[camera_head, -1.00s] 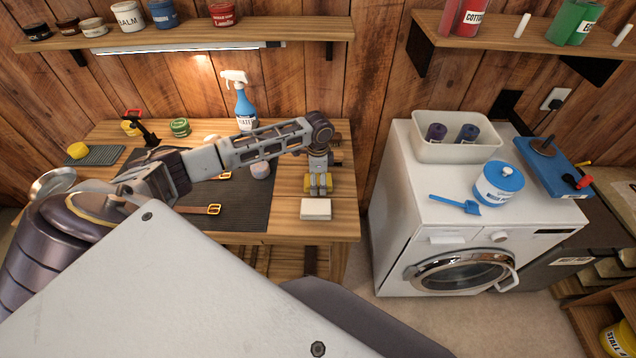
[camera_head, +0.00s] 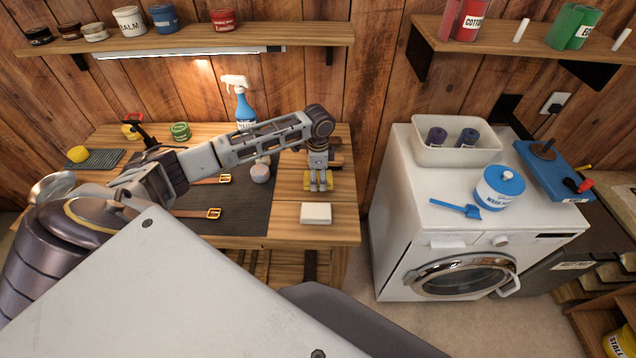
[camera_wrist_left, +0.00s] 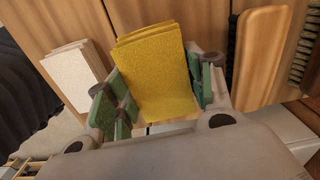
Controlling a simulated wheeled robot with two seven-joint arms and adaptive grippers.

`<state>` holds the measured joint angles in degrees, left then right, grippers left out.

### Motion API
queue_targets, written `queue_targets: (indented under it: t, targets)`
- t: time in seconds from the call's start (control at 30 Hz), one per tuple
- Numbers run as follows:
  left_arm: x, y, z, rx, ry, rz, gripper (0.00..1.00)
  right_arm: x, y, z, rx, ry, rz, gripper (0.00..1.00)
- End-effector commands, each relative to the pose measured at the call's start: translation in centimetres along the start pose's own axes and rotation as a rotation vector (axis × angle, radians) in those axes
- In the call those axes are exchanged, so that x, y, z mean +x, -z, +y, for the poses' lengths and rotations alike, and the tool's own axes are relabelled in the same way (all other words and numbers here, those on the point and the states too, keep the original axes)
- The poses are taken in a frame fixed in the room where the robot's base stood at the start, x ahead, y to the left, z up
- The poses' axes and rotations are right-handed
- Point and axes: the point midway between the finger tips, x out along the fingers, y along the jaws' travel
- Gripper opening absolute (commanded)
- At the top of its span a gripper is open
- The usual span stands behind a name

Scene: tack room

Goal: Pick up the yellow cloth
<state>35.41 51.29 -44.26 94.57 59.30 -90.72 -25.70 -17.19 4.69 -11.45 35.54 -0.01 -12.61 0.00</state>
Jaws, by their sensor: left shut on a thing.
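The yellow cloth is a folded, layered piece that fills the space between the green-padded fingers in the left wrist view (camera_wrist_left: 160,75). In the head view it shows as small yellow edges (camera_head: 308,183) beside the fingertips, at the right part of the workbench. My left gripper (camera_head: 319,187) points down there and is shut on the cloth. In the left wrist view the gripper's fingers (camera_wrist_left: 158,100) stand on either side of it. I cannot tell whether the cloth is clear of the wood. My right gripper is not in view.
Brushes (camera_wrist_left: 262,55) lie close beside the cloth. A dark mat (camera_head: 245,205) with straps and a jar (camera_head: 260,173) is to the left. A washing machine (camera_head: 400,190) stands right.

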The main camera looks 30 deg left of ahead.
Motion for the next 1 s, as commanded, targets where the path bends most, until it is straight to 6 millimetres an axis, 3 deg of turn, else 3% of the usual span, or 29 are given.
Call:
queue_targets:
  t: [0.4, 1.0]
  targets:
    - [-5.7, 0.1, -0.1, -0.001, 0.002, 0.002, 0.33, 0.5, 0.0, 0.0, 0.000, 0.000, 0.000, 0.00]
    - [-6.5, 0.0, 0.0, -0.001, 0.000, 0.001, 0.33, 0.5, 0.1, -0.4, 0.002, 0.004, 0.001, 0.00]
